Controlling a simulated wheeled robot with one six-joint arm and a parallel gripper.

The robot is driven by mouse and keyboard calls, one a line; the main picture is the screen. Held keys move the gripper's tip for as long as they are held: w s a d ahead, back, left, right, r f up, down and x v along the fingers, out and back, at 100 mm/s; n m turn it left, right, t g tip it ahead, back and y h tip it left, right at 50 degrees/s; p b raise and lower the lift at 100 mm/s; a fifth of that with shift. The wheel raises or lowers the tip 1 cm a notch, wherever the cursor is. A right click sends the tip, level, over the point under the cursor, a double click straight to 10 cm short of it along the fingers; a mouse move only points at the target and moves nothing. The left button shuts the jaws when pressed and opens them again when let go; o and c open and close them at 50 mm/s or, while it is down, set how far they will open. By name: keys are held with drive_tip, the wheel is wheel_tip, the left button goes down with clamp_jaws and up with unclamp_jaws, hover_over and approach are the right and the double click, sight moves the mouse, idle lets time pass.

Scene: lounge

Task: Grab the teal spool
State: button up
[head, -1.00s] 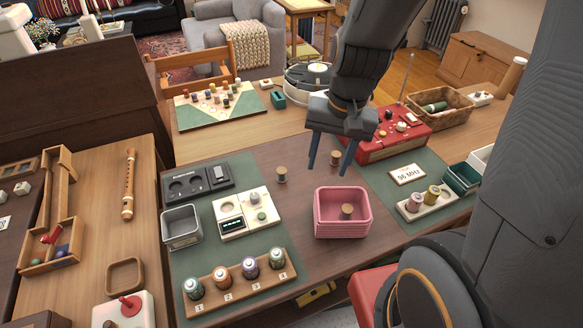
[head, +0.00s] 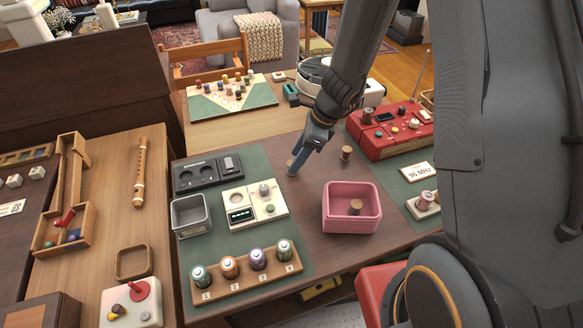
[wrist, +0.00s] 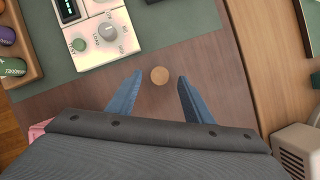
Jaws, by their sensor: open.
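A small spool (wrist: 159,75) with a round wooden top sits on the dark table. In the wrist view it lies between my gripper's (wrist: 160,79) two open blue fingertips, apart from both. Only its top shows, so I cannot tell its thread colour. In the head view my gripper (head: 293,169) is low over it and mostly hides it. A second, brownish spool (head: 346,153) stands to the right, and a third (head: 356,207) is in the pink basket (head: 351,223). No spool clearly looks teal.
A wooden rack (head: 247,277) holds several coloured cylinders, one teal-green, at the front left. A white device (head: 254,208) and a grey bin (head: 192,216) stand left of my gripper. A red radio (head: 391,129) is at the right. Bare table lies around the spool.

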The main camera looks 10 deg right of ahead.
drive_tip(key=shift+x, duration=1.9)
drive_tip(key=shift+c, duration=0.2)
drive_tip(key=c, duration=1.1)
drive_tip(key=shift+a+r, duration=0.1)
drive_tip(key=shift+r, duration=0.1)
